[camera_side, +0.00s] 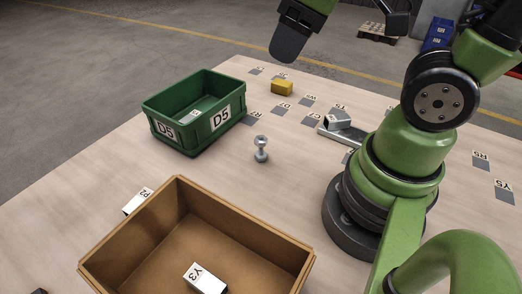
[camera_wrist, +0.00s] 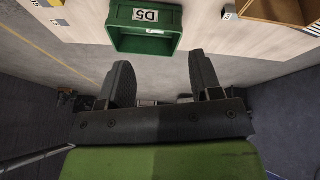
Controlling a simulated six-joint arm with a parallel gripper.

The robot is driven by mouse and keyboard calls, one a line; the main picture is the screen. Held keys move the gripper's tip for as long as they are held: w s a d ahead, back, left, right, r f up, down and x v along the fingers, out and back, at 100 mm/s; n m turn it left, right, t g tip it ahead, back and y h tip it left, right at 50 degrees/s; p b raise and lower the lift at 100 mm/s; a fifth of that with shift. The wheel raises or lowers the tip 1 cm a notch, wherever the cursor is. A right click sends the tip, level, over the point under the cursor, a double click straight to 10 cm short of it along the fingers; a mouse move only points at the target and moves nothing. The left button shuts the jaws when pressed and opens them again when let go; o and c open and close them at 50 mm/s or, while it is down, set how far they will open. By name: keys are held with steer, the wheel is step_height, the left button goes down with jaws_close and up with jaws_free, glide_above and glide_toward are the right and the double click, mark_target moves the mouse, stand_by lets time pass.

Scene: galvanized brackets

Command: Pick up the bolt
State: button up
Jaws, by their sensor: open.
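The bolt (camera_side: 261,149) is silvery metal and stands upright on the light wooden table in the side view, to the right of the green bin. I cannot make it out in the wrist view. My gripper (camera_side: 288,48) is high above the far edge of the table in the side view, well apart from the bolt. In the wrist view its two dark fingers (camera_wrist: 160,84) are spread wide with nothing between them.
A green bin (camera_side: 222,118) labelled D5 stands left of the bolt. A brown box (camera_side: 296,251) holding a label block Y3 (camera_side: 205,279) is in front. A yellow block (camera_side: 282,88) and a grey metal bracket (camera_side: 343,128) lie farther back. Bare table surrounds the bolt.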

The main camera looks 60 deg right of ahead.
steer(key=w+d+f+n+g+h, duration=0.1)
steer(key=w+f+n+g+h, duration=0.1)
steer(key=w+f+n, duration=0.6)
steer(key=n+g, duration=0.2)
steer(key=n, duration=0.9)
glide_above(261, 136)
steer(key=a, duration=0.2)
steer(key=s+a+x, duration=0.1)
steer(key=a+x, duration=0.1)
steer(key=x, duration=0.5)
steer(key=shift+n, duration=0.3)
steer(key=shift+w+d+x, duration=0.1)
steer(key=shift+d+x, duration=0.05)
steer(key=shift+x, duration=1.2)
steer(key=shift+w+d+x, duration=0.1)
steer(key=shift+x, duration=1.25)
steer(key=shift+s+x, duration=0.1)
steer(key=shift+x, duration=0.6)
steer(key=shift+s+x, duration=0.15)
steer(key=shift+x, duration=0.55)
steer(key=shift+w+d+f+h, duration=0.1)
steer(key=shift+d+f+h, duration=0.1)
steer(key=shift+f, duration=0.35)
steer(key=shift+d+f+h, duration=0.1)
steer(key=shift+d+f, duration=0.05)
steer(key=shift+f, duration=0.45)
steer(key=c, duration=1)
